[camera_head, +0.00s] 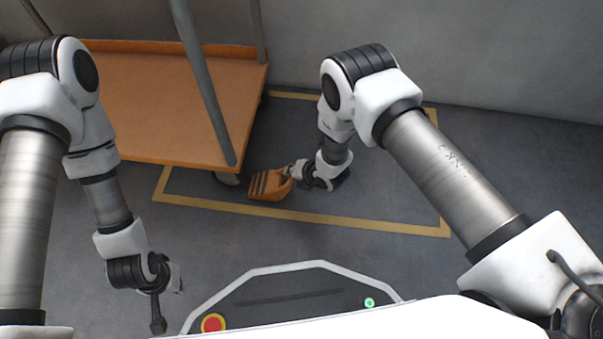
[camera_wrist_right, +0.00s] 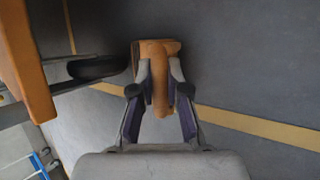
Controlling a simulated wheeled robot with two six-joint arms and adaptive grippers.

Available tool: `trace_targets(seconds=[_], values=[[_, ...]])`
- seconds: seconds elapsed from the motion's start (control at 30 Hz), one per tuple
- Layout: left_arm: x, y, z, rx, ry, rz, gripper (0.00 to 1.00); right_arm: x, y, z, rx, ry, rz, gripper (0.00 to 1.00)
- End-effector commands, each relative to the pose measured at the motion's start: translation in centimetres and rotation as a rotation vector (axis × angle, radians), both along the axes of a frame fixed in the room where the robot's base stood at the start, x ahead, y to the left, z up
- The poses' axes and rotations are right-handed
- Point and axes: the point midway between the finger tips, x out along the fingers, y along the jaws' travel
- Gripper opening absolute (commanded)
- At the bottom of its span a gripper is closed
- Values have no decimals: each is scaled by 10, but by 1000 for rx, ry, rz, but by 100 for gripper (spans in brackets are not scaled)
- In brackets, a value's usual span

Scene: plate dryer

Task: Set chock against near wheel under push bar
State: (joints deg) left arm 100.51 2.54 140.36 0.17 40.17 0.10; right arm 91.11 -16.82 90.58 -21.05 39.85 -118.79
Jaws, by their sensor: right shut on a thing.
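The orange chock (camera_head: 268,186) is on or just above the floor beside the near wheel (camera_head: 230,179), under the near right corner of the cart. My right gripper (camera_head: 291,172) is shut on the chock from its right side. In the right wrist view the chock (camera_wrist_right: 158,48) sits between the fingers (camera_wrist_right: 160,90), and the dark wheel (camera_wrist_right: 100,68) is close on its left. I cannot tell whether chock and wheel touch. The grey push bar (camera_head: 205,85) rises above this corner. My left gripper (camera_head: 158,316) hangs low at the left, its fingers unclear.
The orange cart deck (camera_head: 150,105) fills the upper left. A yellow floor line (camera_head: 340,222) frames the floor around the chock. A grey wall (camera_head: 450,50) closes the back. Floor to the right of my right gripper is clear.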

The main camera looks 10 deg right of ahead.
Motion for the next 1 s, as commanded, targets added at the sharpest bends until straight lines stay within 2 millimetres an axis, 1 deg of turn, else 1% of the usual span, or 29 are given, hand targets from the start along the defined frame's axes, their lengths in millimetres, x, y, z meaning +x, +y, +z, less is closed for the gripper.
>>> trace_targets(seconds=[0.1, 0.47, 0.87, 0.9, 0.97, 1.0], values=[[0, 0, -1, 0, 0, 0, 0, 1, 3, 0, 1, 0, 0, 0], [0, 0, -1, 0, 0, 0, 0, 1, 4, 0, 0, -1, 1, 0], [0, 0, -5, 0, 0, 0, 0, 4, 15, 0, 0, -2, 3, 0], [0, 0, -5, 0, 0, 0, 0, 4, 16, 0, -1, -2, 3, 18], [0, 0, -5, 0, 0, 0, 0, 4, 15, 0, 0, -1, 2, 39], [0, 0, -5, 0, 0, 0, 0, 4, 15, 0, 0, -1, 2, 44]])
